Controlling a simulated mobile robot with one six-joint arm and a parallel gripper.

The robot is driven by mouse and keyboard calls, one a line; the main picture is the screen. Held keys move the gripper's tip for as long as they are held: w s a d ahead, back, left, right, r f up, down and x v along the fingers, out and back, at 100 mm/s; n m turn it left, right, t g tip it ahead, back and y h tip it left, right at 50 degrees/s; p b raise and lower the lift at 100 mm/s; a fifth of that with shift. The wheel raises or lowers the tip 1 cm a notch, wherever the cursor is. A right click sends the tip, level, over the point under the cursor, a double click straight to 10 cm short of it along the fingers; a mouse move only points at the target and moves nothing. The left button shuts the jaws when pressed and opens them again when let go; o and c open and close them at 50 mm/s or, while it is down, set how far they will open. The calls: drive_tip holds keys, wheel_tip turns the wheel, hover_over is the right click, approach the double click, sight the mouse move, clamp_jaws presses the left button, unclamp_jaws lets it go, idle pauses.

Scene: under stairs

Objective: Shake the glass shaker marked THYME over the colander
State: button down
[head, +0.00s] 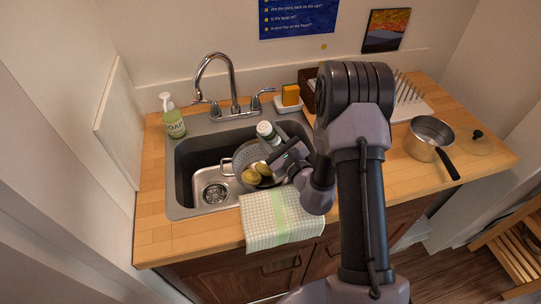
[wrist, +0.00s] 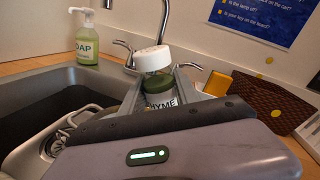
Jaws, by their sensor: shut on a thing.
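My gripper (head: 287,157) is shut on the glass shaker (head: 267,132), which has a white cap and green contents. In the wrist view the shaker (wrist: 154,75) stands about upright between the fingers, and the letters "HYME" show on its label. The grey colander (head: 241,158) sits in the sink with yellow-green food in it. The shaker is above the back part of the colander in the head view. My gripper hides the right part of the colander. In the wrist view part of the colander (wrist: 40,140) shows at the lower left.
The sink (head: 180,190) has a tap (head: 232,85) behind it and a soap bottle (head: 174,118) at its left corner. A checked towel (head: 280,220) hangs over the front edge. A yellow sponge (head: 290,94) sits behind right. A saucepan (head: 430,137) stands on the right counter.

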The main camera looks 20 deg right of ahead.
sight(275, 133)
drive_tip(key=shift+w+r+h, duration=0.3)
drive_tip(key=shift+w+r, duration=0.2)
drive_tip(key=shift+w, duration=0.1)
drive_tip(key=shift+w+d+f, duration=0.1)
drive_tip(key=shift+w+d, duration=0.05)
drive_tip(key=shift+w, duration=0.15)
drive_tip(key=shift+d+f+n+b, duration=0.45)
drive_tip(key=shift+f+n+b, duration=0.15)
drive_tip(key=shift+n+b, duration=0.6)
drive_tip(key=n+b, duration=0.1)
drive_tip(key=d+f+n+b, duration=0.1)
drive_tip(key=n, duration=0.1)
drive_tip(key=n+b, duration=0.1)
drive_tip(key=n, duration=0.1)
drive_tip(key=shift+w+d+f+b, duration=0.15)
drive_tip(key=shift+w+f+b, duration=0.05)
drive_tip(key=shift+f+b, duration=0.1)
drive_tip(key=n+b, duration=0.1)
drive_tip(key=n, duration=0.2)
drive_tip(key=r+n+b, duration=0.1)
drive_tip(key=n, duration=0.2)
drive_tip(key=n+b, duration=0.1)
drive_tip(key=n, duration=0.1)
drive_tip(key=shift+r+n, duration=0.4)
drive_tip(key=shift+a+r+n+b, duration=0.3)
drive_tip(key=shift+r+n+b, duration=0.3)
drive_tip(key=shift+n+b, duration=0.55)
drive_tip(key=shift+r+n, duration=0.2)
drive_tip(key=shift+n, duration=0.05)
